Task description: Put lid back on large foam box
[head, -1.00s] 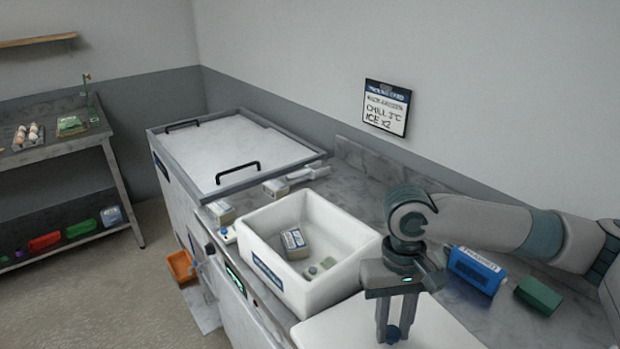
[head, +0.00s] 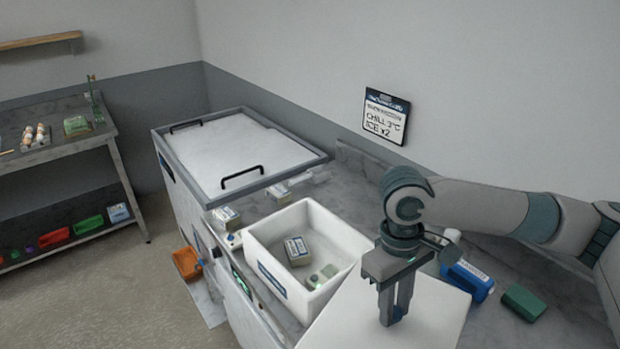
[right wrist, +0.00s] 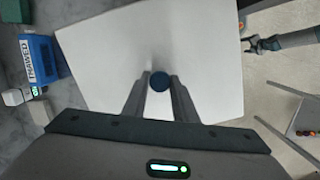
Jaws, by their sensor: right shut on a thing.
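The large foam box (head: 275,265) is white and open at the top. It holds a labelled carton (head: 298,250) and a small grey-green item (head: 322,276). The flat white lid (head: 435,308) is at the box's near right, tilted, its edge overlapping the box's right corner in the head view. My right gripper (head: 393,314) is shut on the lid's round dark blue knob (right wrist: 160,81); the lid (right wrist: 100,65) spreads beneath the fingers in the right wrist view. My left gripper (right wrist: 250,45) appears small at that view's right side; its jaw state is unclear.
A blue pack marked THAWED (head: 468,282) and a green block (head: 524,302) lie right of the lid. A chest with a handled cover (head: 240,150) stands beyond the box. Small cartons (head: 227,217) sit between them. An orange bin (head: 187,263) is on the floor.

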